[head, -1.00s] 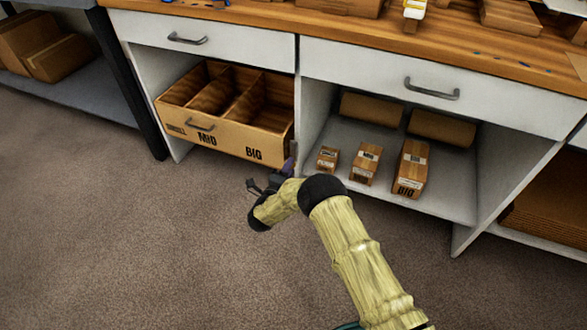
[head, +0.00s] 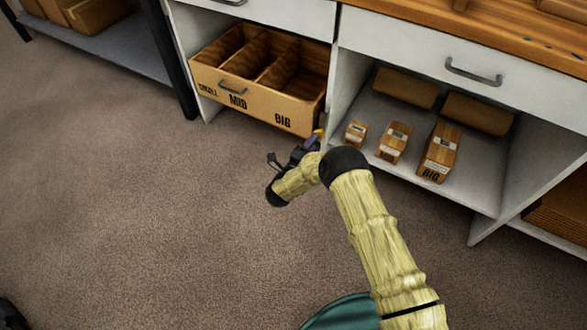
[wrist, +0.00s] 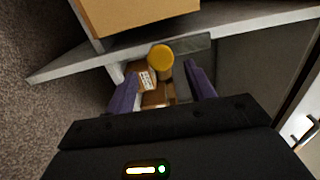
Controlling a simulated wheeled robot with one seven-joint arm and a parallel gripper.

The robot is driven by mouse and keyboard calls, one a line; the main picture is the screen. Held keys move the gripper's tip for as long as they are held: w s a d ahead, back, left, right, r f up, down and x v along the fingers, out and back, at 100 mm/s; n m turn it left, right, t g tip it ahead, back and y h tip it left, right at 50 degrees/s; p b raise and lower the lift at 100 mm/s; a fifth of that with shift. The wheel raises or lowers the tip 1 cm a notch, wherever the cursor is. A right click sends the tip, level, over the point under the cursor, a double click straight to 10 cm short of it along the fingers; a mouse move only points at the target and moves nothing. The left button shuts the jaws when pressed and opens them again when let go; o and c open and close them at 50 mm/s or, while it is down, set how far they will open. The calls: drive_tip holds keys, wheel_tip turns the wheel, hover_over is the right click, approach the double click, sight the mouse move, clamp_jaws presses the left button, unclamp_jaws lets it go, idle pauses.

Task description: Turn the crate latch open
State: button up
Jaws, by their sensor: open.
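The wooden crate (head: 262,103) sits pulled out of the shelf bay, with three open compartments and front labels SMALL, MID and BIG. Its underside corner shows in the wrist view (wrist: 140,12). The latch shows there as a round yellow knob (wrist: 160,58) with a flat grey bar (wrist: 192,47) beside it. In the head view a small yellow part (head: 319,132) shows by the crate's lower right corner. My gripper (head: 308,146) is there, below that corner. In the wrist view its purple fingers (wrist: 160,82) are apart, with the knob just beyond and between them. I cannot tell whether they touch it.
Three labelled boxes, small (head: 355,133), middle (head: 393,143) and big (head: 438,153), stand on the white shelf (head: 470,190) to the right. Brown rolls (head: 478,113) lie behind them. A white upright panel is near my gripper. The carpet (head: 130,210) at left is clear.

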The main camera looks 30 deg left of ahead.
drive_tip(key=s+p, duration=0.5)
drive_tip(key=s, duration=0.9)
drive_tip(key=shift+s+d, duration=0.2)
drive_tip(key=shift+d, duration=0.15)
drive_tip(key=shift+w+r, duration=0.1)
